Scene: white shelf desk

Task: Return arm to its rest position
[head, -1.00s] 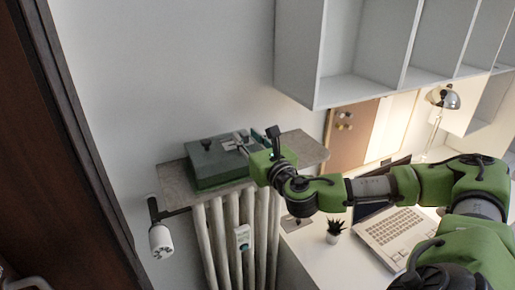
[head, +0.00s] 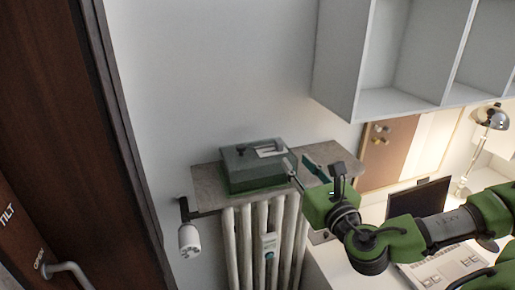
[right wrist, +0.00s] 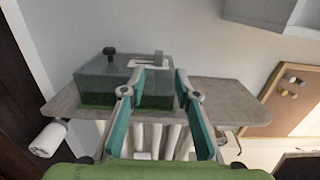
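My right gripper (head: 304,165) is open and empty, just right of the grey-green box in the head view. Its two teal-padded fingers stand apart in the right wrist view (right wrist: 161,78), with nothing between the tips. The right arm reaches in from the right over the desk. The box (head: 255,175) sits on a stone-topped ledge, with a dark knob and a pale part on its top; it also shows in the right wrist view (right wrist: 103,84), partly behind a finger. My left gripper is not in view.
The ledge (head: 208,190) lies above a white radiator (head: 246,245) with a valve knob (head: 189,240). A white wall shelf (head: 338,60) hangs above the arm. A laptop (head: 418,200), keyboard (head: 440,268) and lamp (head: 492,118) are on the desk. A dark door is at left.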

